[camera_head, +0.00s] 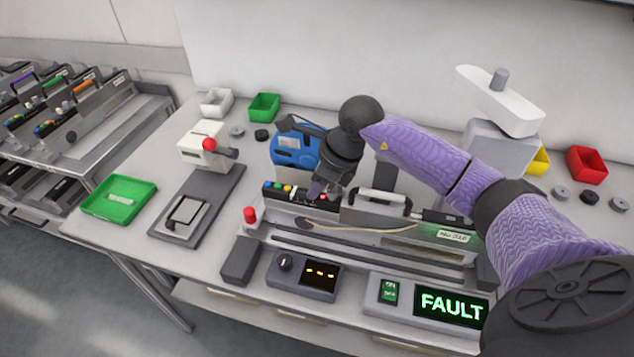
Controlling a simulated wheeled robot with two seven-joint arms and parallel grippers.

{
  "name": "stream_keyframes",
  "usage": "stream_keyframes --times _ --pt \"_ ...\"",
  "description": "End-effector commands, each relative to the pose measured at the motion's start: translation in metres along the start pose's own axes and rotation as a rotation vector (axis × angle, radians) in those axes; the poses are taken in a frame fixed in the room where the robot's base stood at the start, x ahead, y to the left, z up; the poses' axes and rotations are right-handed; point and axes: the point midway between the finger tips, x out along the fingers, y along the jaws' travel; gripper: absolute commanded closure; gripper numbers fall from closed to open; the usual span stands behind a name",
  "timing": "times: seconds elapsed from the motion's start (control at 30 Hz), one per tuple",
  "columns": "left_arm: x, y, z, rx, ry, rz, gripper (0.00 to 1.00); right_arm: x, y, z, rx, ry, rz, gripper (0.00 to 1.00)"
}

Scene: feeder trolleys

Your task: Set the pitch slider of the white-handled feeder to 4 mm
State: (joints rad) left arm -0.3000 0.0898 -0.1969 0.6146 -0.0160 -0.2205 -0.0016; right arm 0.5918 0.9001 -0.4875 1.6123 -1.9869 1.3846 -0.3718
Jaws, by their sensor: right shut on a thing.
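The white-handled feeder (361,208) lies in the fixture in the middle of the bench, its pale handle at the top right. Its left end has a dark block with a row of small coloured parts (287,189). My right gripper (320,195) points down onto this end and is shut on a small part there, which looks like the pitch slider. The fingers hide that part, and its setting cannot be read. My left gripper is not in view.
A blue reel unit (291,150) stands just behind. A red button (250,216) is left of the feeder. In front are a dial box (283,264) and a display (452,305) reading FAULT. A green tray (119,199) lies left. Trolley feeders (60,105) stand far left.

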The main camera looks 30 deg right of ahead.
Motion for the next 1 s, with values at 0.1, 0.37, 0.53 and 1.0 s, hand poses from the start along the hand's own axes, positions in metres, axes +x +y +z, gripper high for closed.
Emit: stream_keyframes --times 0.1,0.37,0.53,1.0 --pt "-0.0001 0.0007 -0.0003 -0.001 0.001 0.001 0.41 -0.0005 -0.0003 0.0005 0.000 -0.002 -0.001 1.00" --pt "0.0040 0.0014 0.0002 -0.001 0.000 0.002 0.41 0.0028 -0.0005 0.0082 -0.001 -0.004 -0.001 1.00" --pt "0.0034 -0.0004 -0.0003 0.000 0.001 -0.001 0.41 0.0024 -0.0003 0.0079 -0.001 -0.003 0.000 1.00" --pt "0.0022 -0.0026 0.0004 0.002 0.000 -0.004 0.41 -0.0029 -0.0007 0.0075 0.000 -0.001 0.000 0.43"
